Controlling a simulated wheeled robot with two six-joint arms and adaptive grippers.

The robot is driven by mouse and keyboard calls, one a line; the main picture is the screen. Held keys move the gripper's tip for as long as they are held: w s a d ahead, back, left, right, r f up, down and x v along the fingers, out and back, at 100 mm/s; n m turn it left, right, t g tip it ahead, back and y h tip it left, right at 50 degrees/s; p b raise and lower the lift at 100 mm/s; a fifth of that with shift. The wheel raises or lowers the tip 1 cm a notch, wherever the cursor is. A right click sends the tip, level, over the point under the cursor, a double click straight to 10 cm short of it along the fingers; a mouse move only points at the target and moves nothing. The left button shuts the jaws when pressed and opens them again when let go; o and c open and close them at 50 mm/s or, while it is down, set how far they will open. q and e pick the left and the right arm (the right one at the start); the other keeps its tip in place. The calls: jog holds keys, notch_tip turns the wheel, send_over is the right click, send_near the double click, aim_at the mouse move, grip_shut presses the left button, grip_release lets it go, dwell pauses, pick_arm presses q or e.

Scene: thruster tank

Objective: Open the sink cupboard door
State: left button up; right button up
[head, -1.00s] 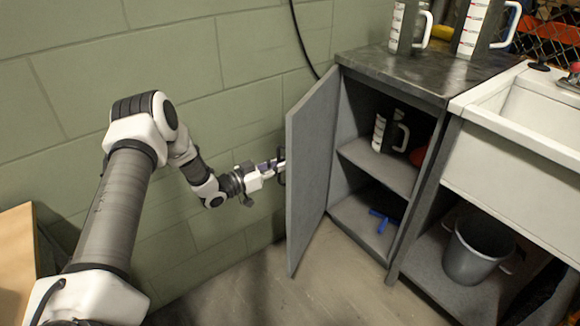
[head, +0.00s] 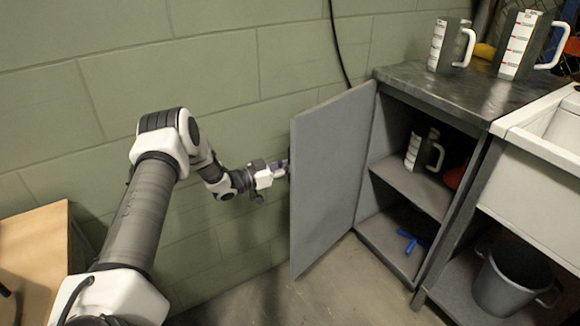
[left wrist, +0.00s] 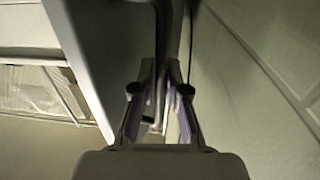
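The grey sink cupboard door (head: 333,180) stands swung wide out from the cupboard, its inner face toward the head camera. My left gripper (head: 286,168) is at the outer side of the door, near its free edge. Its fingertips are partly hidden behind that edge in the head view. In the left wrist view, the bar-shaped door handle (left wrist: 161,25) runs between the two fingers of my left gripper (left wrist: 160,75), which are drawn close together around it. The door (left wrist: 82,60) also shows there, edge-on at the left. My right gripper is out of view.
The open cupboard (head: 400,185) holds a measuring jug (head: 424,150) on its shelf and a blue item (head: 412,241) below. Jugs stand on the worktop (head: 440,85). A white sink (head: 545,140) and grey bucket (head: 508,280) are at right. A green block wall (head: 230,70) is behind the door.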

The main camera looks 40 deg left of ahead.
pick_arm(q)
jog(key=shift+o, duration=1.2)
jog(key=v, duration=1.2)
jog(key=shift+s+f, duration=0.1)
